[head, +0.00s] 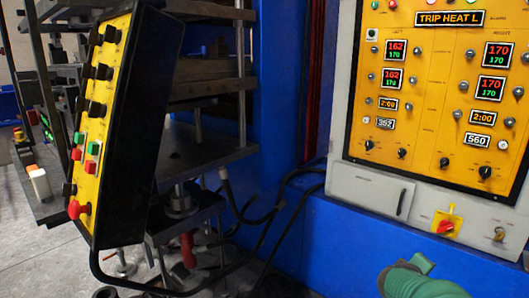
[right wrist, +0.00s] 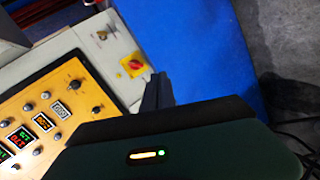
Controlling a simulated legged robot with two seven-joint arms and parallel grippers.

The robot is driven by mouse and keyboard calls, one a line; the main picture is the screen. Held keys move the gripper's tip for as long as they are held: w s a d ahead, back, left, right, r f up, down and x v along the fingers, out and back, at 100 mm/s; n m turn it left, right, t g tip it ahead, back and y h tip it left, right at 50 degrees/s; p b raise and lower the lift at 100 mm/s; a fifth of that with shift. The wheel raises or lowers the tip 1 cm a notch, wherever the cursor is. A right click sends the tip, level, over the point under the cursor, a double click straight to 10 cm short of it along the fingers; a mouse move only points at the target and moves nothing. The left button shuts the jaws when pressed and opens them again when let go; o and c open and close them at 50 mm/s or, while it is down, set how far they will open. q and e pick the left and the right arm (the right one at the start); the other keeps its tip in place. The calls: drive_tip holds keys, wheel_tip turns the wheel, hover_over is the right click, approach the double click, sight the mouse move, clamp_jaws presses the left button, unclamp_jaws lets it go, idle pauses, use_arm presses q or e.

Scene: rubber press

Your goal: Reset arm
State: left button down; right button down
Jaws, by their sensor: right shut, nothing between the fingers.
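My right gripper (right wrist: 158,82) shows in the right wrist view as dark fingers, shut with nothing between them. The fingers stand in front of the blue machine side, near the yellow-and-red rotary switch (right wrist: 133,65) of the control cabinet; I cannot tell whether they touch anything. A green part of my right arm is at the bottom right of the head view. My left gripper is in neither view.
The control cabinet (head: 377,187) with the yellow panel (head: 432,95) is at the right; its red rotary switch (head: 446,225) is low. A tilted black-and-yellow button box (head: 100,105) stands left. Behind it are press plates (head: 190,150) and black cables (head: 262,215).

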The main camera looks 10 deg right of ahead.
drive_tip(key=s+a+r+m+g+y+p, duration=0.1)
drive_tip(key=s+a+r+y+p, duration=0.2)
drive_tip(key=s+a+r+p, duration=0.3)
drive_tip(key=s+a+r+m+g+y+p, duration=0.1)
drive_tip(key=s+a+r+y+p, duration=0.3)
drive_tip(key=a+p, duration=1)
drive_tip(key=s+a+r+m+g+y+p, duration=0.1)
drive_tip(key=s+a+r+y+p, duration=0.2)
drive_tip(key=s+a+r+p, duration=0.5)
drive_tip(key=s+a+p, duration=0.1)
drive_tip(key=a+p, duration=0.1)
drive_tip(key=p, duration=0.1)
drive_tip(key=shift+s+a+r+m+g+p, duration=0.15)
drive_tip(key=shift+s+r+m+g+p, duration=0.15)
drive_tip(key=shift+g, duration=0.1)
